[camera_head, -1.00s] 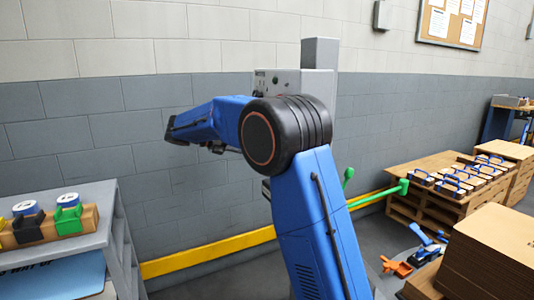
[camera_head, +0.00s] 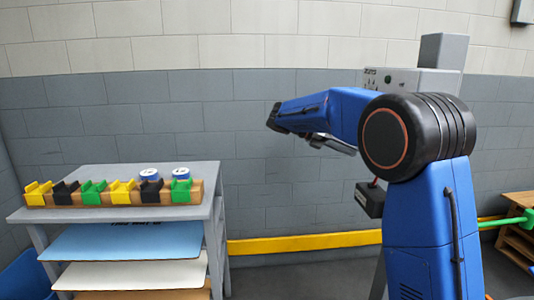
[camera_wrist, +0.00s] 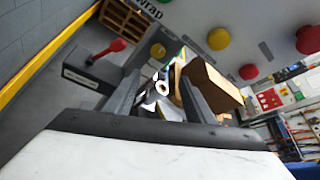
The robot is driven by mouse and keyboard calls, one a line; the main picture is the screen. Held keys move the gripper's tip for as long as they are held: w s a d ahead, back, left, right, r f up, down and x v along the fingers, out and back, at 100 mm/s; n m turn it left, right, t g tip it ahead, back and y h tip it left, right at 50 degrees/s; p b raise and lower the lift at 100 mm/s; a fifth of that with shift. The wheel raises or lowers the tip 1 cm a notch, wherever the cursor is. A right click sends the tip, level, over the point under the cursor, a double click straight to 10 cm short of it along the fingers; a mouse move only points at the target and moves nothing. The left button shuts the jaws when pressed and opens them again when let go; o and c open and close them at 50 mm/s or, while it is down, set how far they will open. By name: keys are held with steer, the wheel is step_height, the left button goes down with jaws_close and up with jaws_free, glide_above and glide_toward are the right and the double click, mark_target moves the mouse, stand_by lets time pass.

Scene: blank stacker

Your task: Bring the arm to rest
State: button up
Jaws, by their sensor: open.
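My arm is blue with a black elbow joint, raised and bent to the left in the head view. My gripper (camera_wrist: 158,98) shows in the wrist view with its two dark fingers apart. No held thing is visible between them; a white roll and a brown carton (camera_wrist: 212,86) appear in the gap beyond. In the head view, a grey part beneath my forearm may be the gripper, but its fingers cannot be made out there.
A grey shelf unit (camera_head: 216,200) stands left, carrying a wooden rack (camera_head: 130,197) of coloured holders with two white-and-blue rolls. A grey machine (camera_head: 440,84) stands behind my arm. A dark box (camera_head: 369,201) has a red lever (camera_wrist: 116,46). A yellow rail (camera_head: 290,243) runs along the wall.

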steer(key=s+d+f+m+t+y, duration=0.1)
steer(key=s+f+m+y, duration=0.15)
steer(key=s, duration=0.45)
steer(key=s+d+f+m+t+y, duration=0.1)
steer(key=s+m+y, duration=0.15)
steer(key=s, duration=0.45)
steer(key=s+d+f+m+t+y, duration=0.1)
steer(key=s+d+f+m+y, duration=0.1)
steer(key=s+m, duration=0.35)
steer(key=s+a+f+m+t+y, duration=0.2)
steer(key=s+f+m, duration=0.4)
steer(key=s, duration=0.5)
steer(key=s+a+f+m+t+y, duration=0.2)
steer(key=s+a+f+m+y, duration=0.2)
steer(key=s, duration=0.7)
step_height(320, 180, down, 4)
steer(key=shift+a+f+m, duration=0.1)
steer(key=shift+a+m, duration=0.85)
steer(key=shift+a, duration=0.05)
